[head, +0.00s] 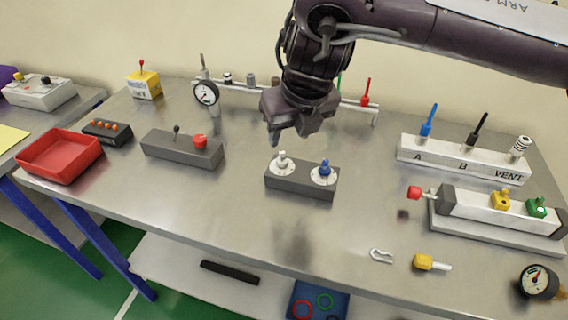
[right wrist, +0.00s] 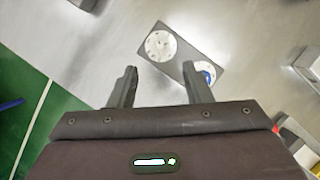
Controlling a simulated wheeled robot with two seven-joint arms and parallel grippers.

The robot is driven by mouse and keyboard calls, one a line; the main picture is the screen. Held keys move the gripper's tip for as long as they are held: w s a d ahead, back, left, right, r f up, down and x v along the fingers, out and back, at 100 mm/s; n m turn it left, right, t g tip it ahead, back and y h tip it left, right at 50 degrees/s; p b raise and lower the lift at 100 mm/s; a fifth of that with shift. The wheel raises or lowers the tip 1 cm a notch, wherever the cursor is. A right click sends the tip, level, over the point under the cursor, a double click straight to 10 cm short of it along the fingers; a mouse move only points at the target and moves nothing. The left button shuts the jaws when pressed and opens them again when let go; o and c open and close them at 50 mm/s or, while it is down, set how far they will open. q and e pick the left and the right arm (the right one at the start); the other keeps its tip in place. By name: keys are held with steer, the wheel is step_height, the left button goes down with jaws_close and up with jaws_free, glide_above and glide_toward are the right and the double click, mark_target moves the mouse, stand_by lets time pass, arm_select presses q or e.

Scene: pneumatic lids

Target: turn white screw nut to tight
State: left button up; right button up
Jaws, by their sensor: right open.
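The white screw nut (head: 282,160) stands on a round white dial on the left of a dark grey block (head: 300,187). A blue screw nut (head: 324,169) stands on a similar dial on the right of the block. In the right wrist view the white nut (right wrist: 160,43) and its dial lie ahead of the fingers, and the blue nut (right wrist: 207,75) is partly hidden by a finger. My right gripper (head: 274,138) hangs above and just behind the block, apart from the white nut. It is open and empty in the right wrist view (right wrist: 161,84). My left gripper is not in view.
Behind stands a manifold (head: 240,88) with a gauge (head: 206,93). A grey box with a red button (head: 182,150) is left of the block. Right are the A/B/VENT valve block (head: 460,160) and a cylinder unit (head: 490,215). A clip (head: 381,255) and yellow fitting (head: 431,263) lie near the front.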

mark_target(283, 157)
steer(key=x, duration=0.7)
steer(key=shift+d+f+p, duration=0.1)
steer(key=shift+f+p, duration=0.15)
steer(key=shift+p, duration=0.05)
steer(key=shift+w+f, duration=0.15)
steer(key=shift+f, duration=0.45)
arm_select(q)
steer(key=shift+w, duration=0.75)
arm_select(e)
jaws_close()
